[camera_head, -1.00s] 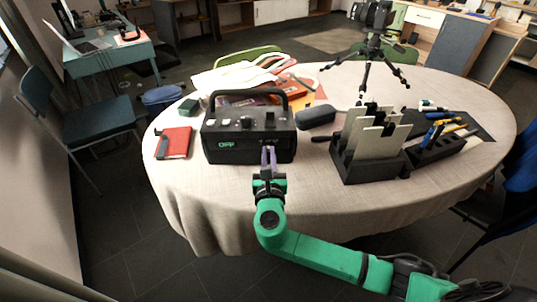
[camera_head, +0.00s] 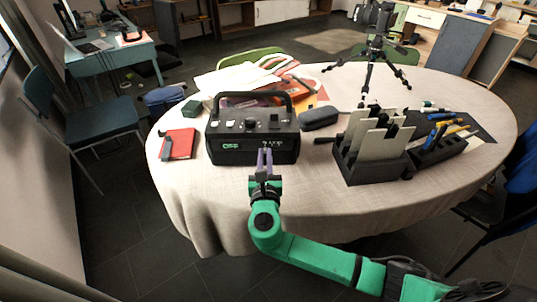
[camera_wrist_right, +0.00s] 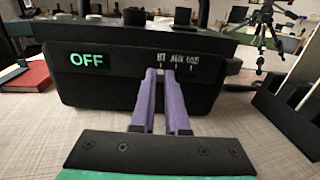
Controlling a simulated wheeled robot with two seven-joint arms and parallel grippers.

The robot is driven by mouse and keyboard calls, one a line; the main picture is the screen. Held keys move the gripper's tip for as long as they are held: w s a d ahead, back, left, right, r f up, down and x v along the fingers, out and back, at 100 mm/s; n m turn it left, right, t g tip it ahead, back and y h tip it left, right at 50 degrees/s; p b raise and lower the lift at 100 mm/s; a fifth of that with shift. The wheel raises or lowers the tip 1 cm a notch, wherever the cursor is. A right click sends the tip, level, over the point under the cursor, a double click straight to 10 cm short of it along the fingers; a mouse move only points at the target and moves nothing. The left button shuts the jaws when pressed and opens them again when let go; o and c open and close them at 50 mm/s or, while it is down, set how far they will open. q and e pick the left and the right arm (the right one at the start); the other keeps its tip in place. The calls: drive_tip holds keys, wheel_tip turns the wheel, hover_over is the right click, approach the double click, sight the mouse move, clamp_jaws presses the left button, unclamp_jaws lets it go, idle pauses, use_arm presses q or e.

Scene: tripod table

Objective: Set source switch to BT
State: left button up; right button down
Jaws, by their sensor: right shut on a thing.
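The black radio (camera_head: 225,146) stands upright on the round table, its front panel facing me. A green OFF display (camera_wrist_right: 87,60) glows at the left of its front in the wrist view. The source labels BT, AUX and USB (camera_wrist_right: 180,57) are printed to the right of it. My right gripper (camera_head: 264,151) is at the front panel, and its purple fingertips (camera_wrist_right: 160,75) are close together just below the BT label. They are shut on the small source switch, which is mostly hidden between them. My left gripper is not in view.
A red notebook (camera_head: 180,143) lies left of the radio. A dark case (camera_head: 319,118) and a black rack (camera_head: 368,168) with pale plates stand to its right. A tripod (camera_head: 374,62) stands behind. The front tablecloth (camera_head: 200,200) is clear.

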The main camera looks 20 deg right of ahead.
drive_tip(key=shift+a, duration=0.3)
drive_tip(key=c, duration=1.2)
unclamp_jaws()
drive_tip(key=shift+d, duration=0.15)
drive_tip(key=shift+o, duration=1.4)
drive_tip(key=v, duration=1.4)
drive_tip(key=shift+s, duration=0.35)
drive_tip(key=shift+f, duration=0.1)
